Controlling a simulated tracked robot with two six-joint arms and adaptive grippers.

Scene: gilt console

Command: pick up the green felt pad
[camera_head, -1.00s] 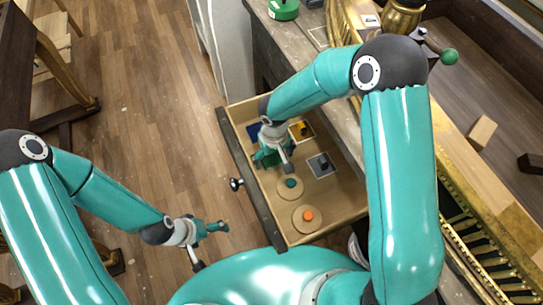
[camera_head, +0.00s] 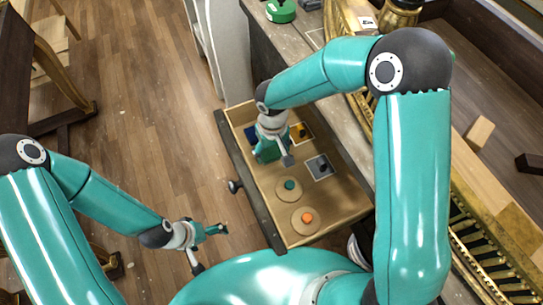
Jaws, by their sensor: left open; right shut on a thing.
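The open wooden drawer (camera_head: 334,211) holds several small pads and discs. My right gripper (camera_head: 273,157) is over its far left part, pointing down, and is shut on a dark green piece that looks like the green felt pad (camera_head: 270,153). The gripper's fingers hide most of this piece, and I cannot tell whether it is clear of the drawer floor. My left gripper (camera_head: 208,248) is open and empty, over the floor to the left of the drawer.
A green item (camera_head: 281,11) stands on the console.

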